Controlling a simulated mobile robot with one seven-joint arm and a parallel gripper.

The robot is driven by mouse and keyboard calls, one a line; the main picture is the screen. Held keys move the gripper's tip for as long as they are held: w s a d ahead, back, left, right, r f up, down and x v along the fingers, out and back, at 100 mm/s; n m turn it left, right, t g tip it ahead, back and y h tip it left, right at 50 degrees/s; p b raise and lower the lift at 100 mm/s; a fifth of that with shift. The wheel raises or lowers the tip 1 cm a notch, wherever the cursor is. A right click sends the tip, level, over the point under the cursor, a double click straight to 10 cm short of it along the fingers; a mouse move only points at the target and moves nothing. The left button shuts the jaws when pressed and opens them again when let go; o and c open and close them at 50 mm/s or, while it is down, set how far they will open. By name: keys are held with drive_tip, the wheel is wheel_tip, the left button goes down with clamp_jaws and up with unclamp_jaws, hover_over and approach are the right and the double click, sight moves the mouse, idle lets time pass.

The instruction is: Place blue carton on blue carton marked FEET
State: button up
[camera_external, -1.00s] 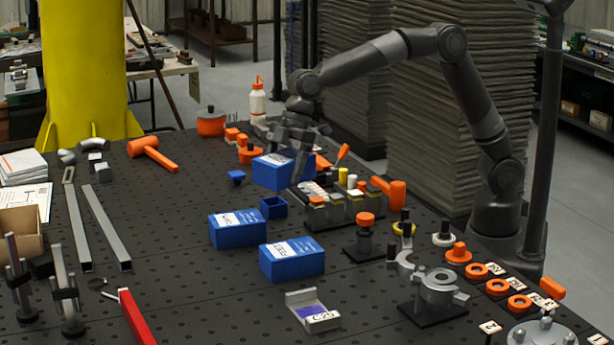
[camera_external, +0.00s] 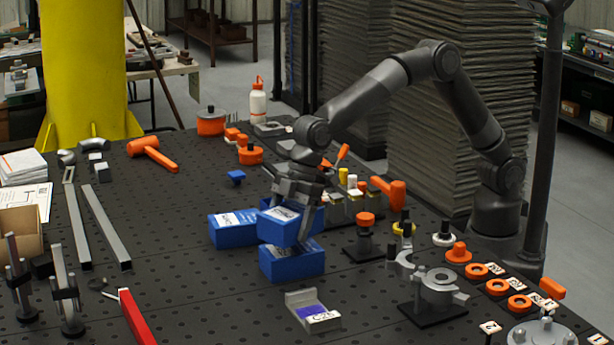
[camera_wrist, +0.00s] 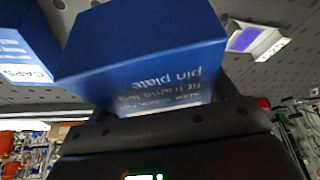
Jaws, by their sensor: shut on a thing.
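My gripper (camera_external: 287,212) is shut on a blue carton (camera_external: 280,228) with a white label on top. The held carton fills much of the wrist view (camera_wrist: 140,60), where its side reads "pin plate" upside down. It is over the blue carton marked FEET (camera_external: 292,264), which stands on the bench and has its top mostly hidden. I cannot tell whether the two cartons touch. Another blue carton (camera_external: 232,234) stands just left of them; in the wrist view this carton (camera_wrist: 25,50) is marked CAPS.
A grey holder with a purple patch (camera_external: 312,312) lies in front of the cartons. A clamp fixture (camera_external: 437,290) and an orange-topped post (camera_external: 365,235) stand to the right. A red bar (camera_external: 135,318) and metal rails (camera_external: 105,225) lie left. The bench between is clear.

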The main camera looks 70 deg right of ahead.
drive_tip(key=shift+f, duration=1.6)
drive_tip(key=shift+f, duration=0.2)
drive_tip(key=o, duration=1.1)
drive_tip(key=shift+o, duration=0.2)
drive_tip(key=shift+r, duration=0.1)
